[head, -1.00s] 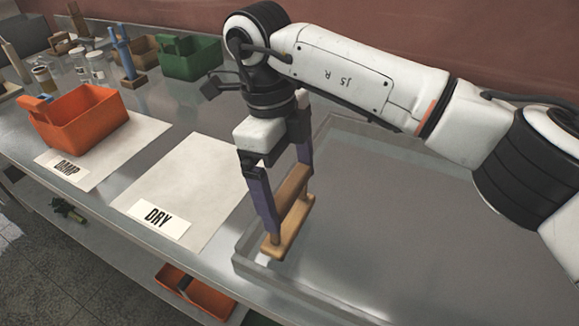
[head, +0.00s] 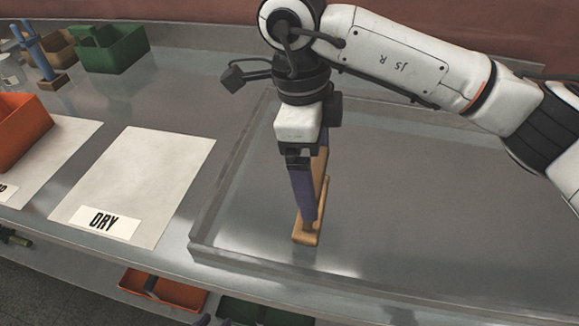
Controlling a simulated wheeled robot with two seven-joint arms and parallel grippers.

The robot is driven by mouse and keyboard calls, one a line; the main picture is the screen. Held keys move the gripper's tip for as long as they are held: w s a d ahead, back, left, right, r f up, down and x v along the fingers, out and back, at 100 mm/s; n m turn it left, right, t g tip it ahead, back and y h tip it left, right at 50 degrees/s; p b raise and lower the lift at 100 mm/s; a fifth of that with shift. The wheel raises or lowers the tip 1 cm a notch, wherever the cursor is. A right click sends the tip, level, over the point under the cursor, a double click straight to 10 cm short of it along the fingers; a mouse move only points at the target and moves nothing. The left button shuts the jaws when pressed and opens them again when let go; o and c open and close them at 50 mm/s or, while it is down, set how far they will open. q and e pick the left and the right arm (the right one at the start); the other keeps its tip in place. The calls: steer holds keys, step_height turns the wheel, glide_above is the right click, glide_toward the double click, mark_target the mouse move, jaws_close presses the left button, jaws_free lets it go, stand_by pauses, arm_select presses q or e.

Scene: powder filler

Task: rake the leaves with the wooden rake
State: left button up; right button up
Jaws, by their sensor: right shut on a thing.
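The wooden rake (head: 308,239) is a light wooden piece with a bar along its top. My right gripper (head: 310,208) is shut on it, with its purple fingers pointing down. The rake is over the left part of a wide, shallow, clear-walled tray (head: 215,252). I cannot tell whether it touches the tray floor. No leaves can be made out in the tray. Small purple tips at the bottom edge may be my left gripper (head: 213,321); its jaws cannot be made out.
A white sheet marked DRY (head: 150,175) lies left of the tray. An orange container (head: 22,130) stands on another sheet at the left edge. A green carrier (head: 110,48) and a blue tool on a stand (head: 40,55) are at the back. An orange bin (head: 165,288) is below the bench.

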steer(key=s+d, duration=0.2)
steer(key=d, duration=2.7)
steer(key=s+d, duration=0.2)
steer(key=d, duration=2.6)
step_height(320, 180, up, 6)
steer(key=shift+w+r+p, duration=0.25)
steer(key=shift+p, duration=0.05)
